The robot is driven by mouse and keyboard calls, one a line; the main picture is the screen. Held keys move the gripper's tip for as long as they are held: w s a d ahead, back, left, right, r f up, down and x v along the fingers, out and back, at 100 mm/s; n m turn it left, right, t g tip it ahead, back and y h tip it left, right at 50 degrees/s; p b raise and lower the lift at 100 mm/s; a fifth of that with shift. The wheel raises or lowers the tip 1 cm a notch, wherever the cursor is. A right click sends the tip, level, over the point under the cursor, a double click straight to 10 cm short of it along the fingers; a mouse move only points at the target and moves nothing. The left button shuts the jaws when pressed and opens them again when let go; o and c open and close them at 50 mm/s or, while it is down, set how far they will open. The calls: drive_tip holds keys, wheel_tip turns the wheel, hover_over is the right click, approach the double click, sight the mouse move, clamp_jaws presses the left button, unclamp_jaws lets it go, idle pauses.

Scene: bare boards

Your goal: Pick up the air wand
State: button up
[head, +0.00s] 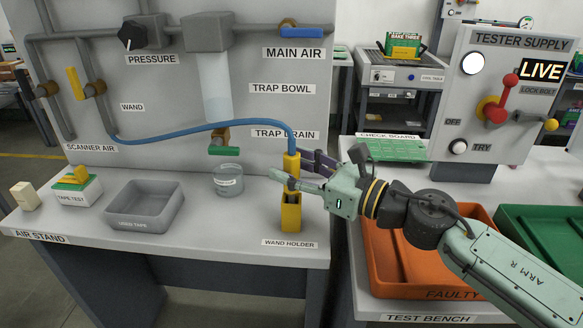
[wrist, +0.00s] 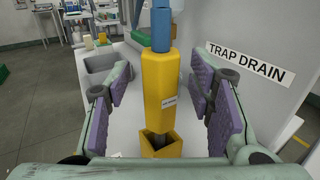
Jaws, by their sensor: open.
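The air wand (head: 291,166) is yellow with a blue hose at its top. It stands upright in the yellow wand holder (head: 291,214) on the air stand. In the wrist view the wand (wrist: 159,84) stands between the purple finger pads, with a gap on each side, and its lower end goes into the holder (wrist: 158,146). My gripper (head: 305,172) reaches in from the right at the wand's height. In the wrist view my gripper (wrist: 162,105) is open around the wand. One finger partly covers the wand in the head view.
The blue hose (head: 205,130) arcs from the wand to the panel (head: 275,65). A glass jar (head: 228,180), a used tape tray (head: 145,206) and a tape test block (head: 77,187) stand left of the holder. An orange faulty bin (head: 390,275) lies below my arm.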

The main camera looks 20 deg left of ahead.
drive_tip(key=shift+w+a, duration=0.1)
drive_tip(key=shift+a, duration=0.1)
drive_tip(key=shift+c, duration=0.4)
clamp_jaws()
